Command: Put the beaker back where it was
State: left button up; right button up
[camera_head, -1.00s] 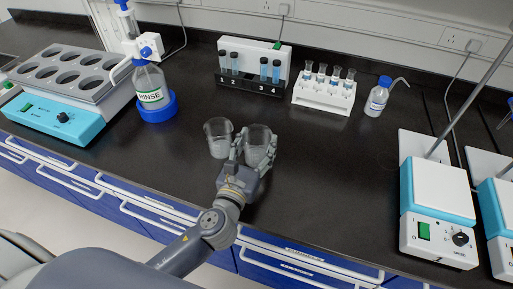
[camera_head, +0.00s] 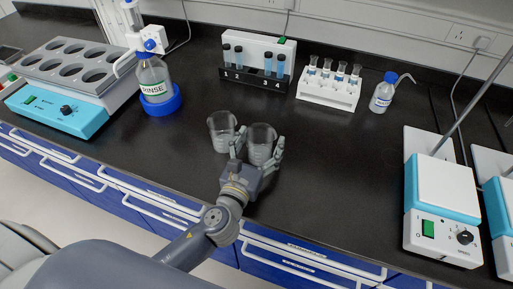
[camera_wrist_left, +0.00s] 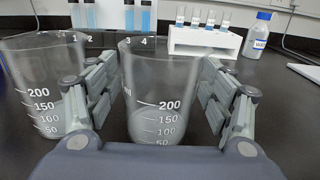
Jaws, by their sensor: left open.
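Two clear glass beakers stand upright side by side on the black bench: a left beaker (camera_head: 221,131) and a right beaker (camera_head: 261,143). My left gripper (camera_head: 257,158) is open, with its fingers on either side of the right beaker. In the left wrist view the right beaker (camera_wrist_left: 160,90) stands between the two open fingers, with gaps visible at its sides. The left beaker (camera_wrist_left: 45,85) is just outside the left finger there. Both have white volume marks and some clear content low down. My right gripper is not in view.
A rinse bottle (camera_head: 153,78) in a blue holder and a block with round wells (camera_head: 75,68) are at the left. Racks with tubes (camera_head: 328,90) and a small wash bottle (camera_head: 382,93) stand behind. Hotplates (camera_head: 445,190) are at the right. The bench right of the beakers is clear.

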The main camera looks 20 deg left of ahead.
pick_arm(q)
jog(key=shift+s, duration=0.25)
jog(key=s+b, duration=0.2)
jog(key=s, duration=0.8)
jog(key=shift+a+b, duration=0.15)
jog(key=shift+b, duration=0.25)
jog(key=shift+s+r, duration=0.1)
jog(key=shift+s, duration=0.65)
